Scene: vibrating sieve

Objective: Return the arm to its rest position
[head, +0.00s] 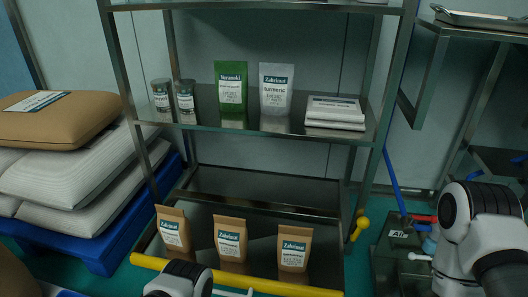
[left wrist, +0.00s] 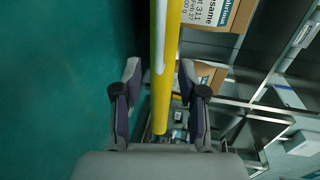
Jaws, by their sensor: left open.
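My left gripper (left wrist: 158,80) is open in the left wrist view, its two fingers well apart. A yellow bar (left wrist: 164,65) runs between the fingers in that picture; how far beyond them it lies I cannot tell. Nothing is gripped. In the head view, part of my left arm (head: 180,281) shows at the bottom edge, in front of the yellow bar (head: 240,280). My right arm (head: 470,225) shows at the right edge, and its gripper is out of view.
A steel shelf rack (head: 240,128) stands ahead with pouches, cans and white packets. Brown bags (head: 230,240) stand low behind the yellow bar. Stacked sacks (head: 75,175) lie on a blue pallet (head: 105,258) at left. Green floor is open beside the gripper in the wrist view.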

